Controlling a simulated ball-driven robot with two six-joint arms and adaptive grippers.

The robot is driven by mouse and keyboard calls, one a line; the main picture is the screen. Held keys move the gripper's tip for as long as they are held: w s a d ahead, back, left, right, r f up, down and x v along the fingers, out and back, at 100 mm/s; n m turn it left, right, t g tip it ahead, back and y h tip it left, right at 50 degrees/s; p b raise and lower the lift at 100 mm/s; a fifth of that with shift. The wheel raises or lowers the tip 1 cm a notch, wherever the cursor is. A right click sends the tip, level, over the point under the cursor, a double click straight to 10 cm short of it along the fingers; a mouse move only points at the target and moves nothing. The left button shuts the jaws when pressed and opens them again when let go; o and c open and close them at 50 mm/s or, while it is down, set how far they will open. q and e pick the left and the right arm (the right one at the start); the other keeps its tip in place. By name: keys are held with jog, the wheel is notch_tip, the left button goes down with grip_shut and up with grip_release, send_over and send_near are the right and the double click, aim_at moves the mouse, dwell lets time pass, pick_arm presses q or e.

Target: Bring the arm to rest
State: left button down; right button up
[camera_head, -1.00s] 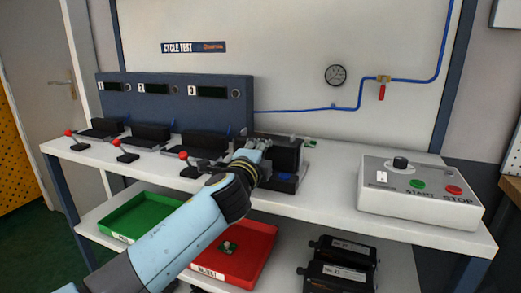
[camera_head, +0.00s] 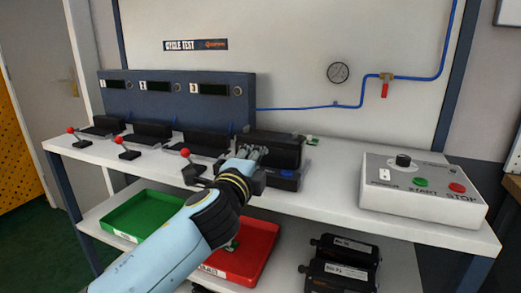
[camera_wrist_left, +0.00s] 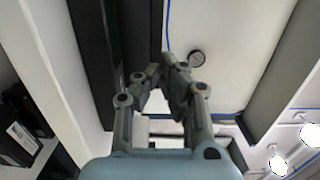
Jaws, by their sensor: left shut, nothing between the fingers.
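My left gripper (camera_head: 251,155) is shut and empty in the head view. It is in front of a black positioner unit (camera_head: 276,149) with a blue part at its base, on the white bench top (camera_head: 325,190). Whether the fingers touch the unit I cannot tell. The left wrist view shows the closed fingers (camera_wrist_left: 167,75) with the wall panel and gauge (camera_wrist_left: 196,58) beyond. My right gripper is not in view.
A control box (camera_head: 424,188) with START and STOP buttons stands on the right. Red-knobbed levers (camera_head: 187,154) line the bench's left part. Below are a green tray (camera_head: 150,213), a red tray (camera_head: 262,250) and black units (camera_head: 345,270). The bench between unit and box is clear.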

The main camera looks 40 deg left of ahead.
pick_arm(q)
jog(key=shift+s+d, duration=0.15)
jog(key=shift+s, duration=0.35)
jog(key=s+a+f+n+g, duration=0.1)
jog(key=s+f+n+g, duration=0.35)
jog(key=s, duration=0.25)
jog(key=s+a+f+n+g, duration=0.1)
jog(key=s+f+n+g, duration=0.3)
jog(key=s, duration=0.3)
jog(key=s+d+f+n+g+h, duration=0.2)
jog(key=s+d+g, duration=0.15)
jog(key=s, duration=0.45)
jog(key=s+d+f+n+g+h, duration=0.2)
jog(key=s+d+n+h, duration=0.1)
jog(key=s+d, duration=0.3)
jog(key=s+a+f+g, duration=0.1)
jog(key=s+a+f, duration=0.15)
jog(key=f, duration=1.15)
jog(key=s+a+f, duration=0.1)
jog(key=s+f, duration=0.2)
jog(key=f, duration=1.1)
jog(key=s+a+f+g, duration=0.1)
jog(key=s+f, duration=1.2)
jog(key=s, duration=0.4)
jog(key=shift+f, duration=0.25)
